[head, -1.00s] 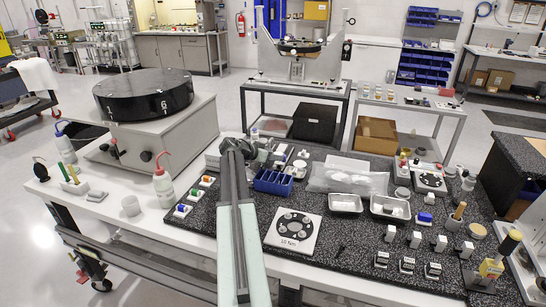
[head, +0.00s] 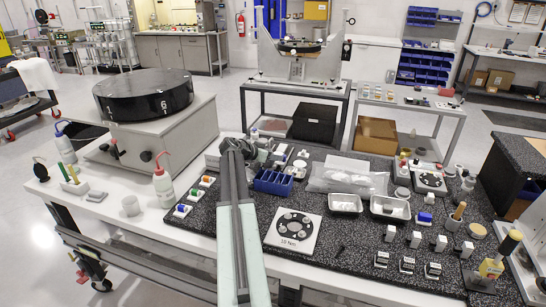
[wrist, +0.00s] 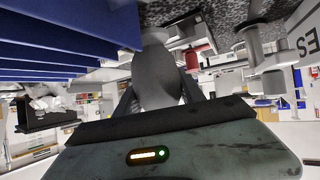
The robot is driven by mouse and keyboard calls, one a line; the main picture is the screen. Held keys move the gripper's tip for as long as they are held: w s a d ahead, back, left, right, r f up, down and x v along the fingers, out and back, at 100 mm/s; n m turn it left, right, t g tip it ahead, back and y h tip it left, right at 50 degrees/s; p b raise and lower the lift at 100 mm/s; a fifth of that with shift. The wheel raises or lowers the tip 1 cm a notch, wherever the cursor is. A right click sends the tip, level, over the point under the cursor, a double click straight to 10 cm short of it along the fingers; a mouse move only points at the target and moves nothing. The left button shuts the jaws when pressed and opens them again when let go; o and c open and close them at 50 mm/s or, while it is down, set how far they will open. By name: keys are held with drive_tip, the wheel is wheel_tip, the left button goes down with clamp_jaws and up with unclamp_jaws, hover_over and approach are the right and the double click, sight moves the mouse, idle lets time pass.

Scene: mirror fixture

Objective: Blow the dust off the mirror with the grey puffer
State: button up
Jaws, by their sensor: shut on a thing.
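My gripper (wrist: 158,98) is shut on a smooth grey bulb, the grey puffer (wrist: 155,72), which stands up between the two dark fingers in the wrist view. In the head view my arm reaches forward over the bench, and my gripper (head: 246,148) is at its far end, left of the blue bin. The puffer is hard to make out there. A round dark-topped piece, seemingly the mirror (head: 300,47), sits in a white tilting fixture (head: 300,68) on a cart behind the bench, well beyond my gripper. Dust on it is too small to tell.
A blue divided bin (head: 272,181) is close right of my gripper; it also fills the upper left of the wrist view (wrist: 60,50). A black drum (head: 143,95) on a white box stands left. Bottles, trays and small blocks crowd the speckled mat (head: 340,262).

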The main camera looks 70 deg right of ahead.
sight(269, 144)
wheel_tip(269, 144, up, 5)
drive_tip(key=p, duration=0.5)
drive_tip(key=shift+r, duration=0.15)
